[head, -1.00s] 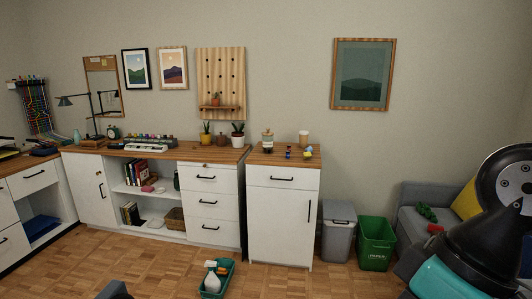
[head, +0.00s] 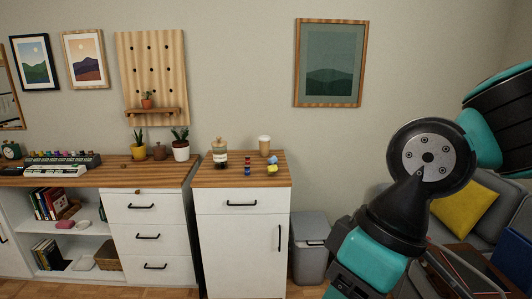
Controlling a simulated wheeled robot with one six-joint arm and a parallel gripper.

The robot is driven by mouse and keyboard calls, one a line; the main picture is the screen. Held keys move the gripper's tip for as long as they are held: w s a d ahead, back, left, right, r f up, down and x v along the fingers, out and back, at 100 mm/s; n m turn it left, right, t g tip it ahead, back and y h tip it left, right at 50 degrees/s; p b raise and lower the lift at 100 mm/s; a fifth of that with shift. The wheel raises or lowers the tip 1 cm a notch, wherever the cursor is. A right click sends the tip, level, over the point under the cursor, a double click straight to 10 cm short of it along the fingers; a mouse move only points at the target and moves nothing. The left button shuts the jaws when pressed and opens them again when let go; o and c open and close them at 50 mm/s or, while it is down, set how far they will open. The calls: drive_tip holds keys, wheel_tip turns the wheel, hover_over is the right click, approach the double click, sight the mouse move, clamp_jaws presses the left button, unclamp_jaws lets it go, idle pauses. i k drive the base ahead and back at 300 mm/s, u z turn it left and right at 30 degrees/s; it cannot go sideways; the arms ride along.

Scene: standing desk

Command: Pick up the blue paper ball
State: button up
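A small blue, rounded thing (head: 273,159), which looks like the blue paper ball, lies on the wooden top of the white cabinet (head: 243,182), towards its right side. A yellow piece (head: 271,169) sits right in front of it and appears to touch it; at this size I cannot tell their exact shapes. My arm rises at the right of the head view, well apart from the cabinet top. My gripper does not show, so its fingers are hidden from me.
Small red and blue items (head: 247,167) stand left of the ball. A jar (head: 220,151) and a cup (head: 264,145) stand behind. Potted plants (head: 180,147) are on the neighbouring unit. A grey bin (head: 310,250) stands right of the cabinet. The cabinet top's front strip is clear.

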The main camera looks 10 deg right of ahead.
sight(274, 160)
drive_tip(key=i, duration=2.55)
drive_tip(key=u, duration=0.15)
